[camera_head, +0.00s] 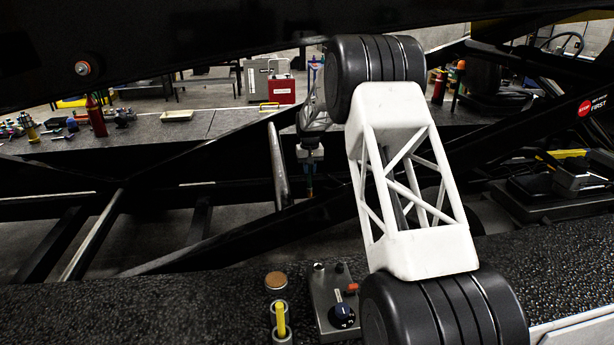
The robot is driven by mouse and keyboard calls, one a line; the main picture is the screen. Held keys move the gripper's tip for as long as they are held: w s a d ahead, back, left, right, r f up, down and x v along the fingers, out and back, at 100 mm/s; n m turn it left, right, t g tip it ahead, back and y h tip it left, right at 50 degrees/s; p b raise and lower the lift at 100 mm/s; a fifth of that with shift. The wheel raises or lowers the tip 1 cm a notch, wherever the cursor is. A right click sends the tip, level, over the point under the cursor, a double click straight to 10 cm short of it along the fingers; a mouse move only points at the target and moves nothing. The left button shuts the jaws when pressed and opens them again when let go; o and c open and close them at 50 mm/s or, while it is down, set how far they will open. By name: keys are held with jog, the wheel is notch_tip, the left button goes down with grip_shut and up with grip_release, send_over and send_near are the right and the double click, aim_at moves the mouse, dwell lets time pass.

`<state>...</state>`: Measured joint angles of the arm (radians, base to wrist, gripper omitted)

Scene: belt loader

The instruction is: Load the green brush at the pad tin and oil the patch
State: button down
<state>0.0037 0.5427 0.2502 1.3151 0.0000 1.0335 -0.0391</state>
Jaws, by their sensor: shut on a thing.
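My gripper (310,172) is small in the view, beyond my white arm link and left of it, pointing down. It is shut on a thin upright brush (310,188), whose bluish-green colour is hard to make out. The brush's lower end is over the dark beam area, and I cannot tell whether it touches anything. A round tin with a brown top (276,280), which looks like the pad tin, stands on the dark near ledge. The patch cannot be made out.
Black diagonal beams (245,235) cross the middle.

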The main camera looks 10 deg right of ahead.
jog(key=s+r+n, duration=0.2)
jog(key=s+r, duration=1.8)
jog(key=s, duration=0.4)
jog(key=s+a+f+n, duration=0.2)
jog(key=s+f, duration=0.3)
jog(key=s, duration=0.8)
jog(key=s+a+f+n, duration=0.2)
jog(key=s+f+n, duration=0.2)
jog(key=s, duration=0.9)
jog(key=shift+s+a+f+n, duration=0.2)
jog(key=shift+s+f+n, duration=0.15)
jog(key=shift+f, duration=0.5)
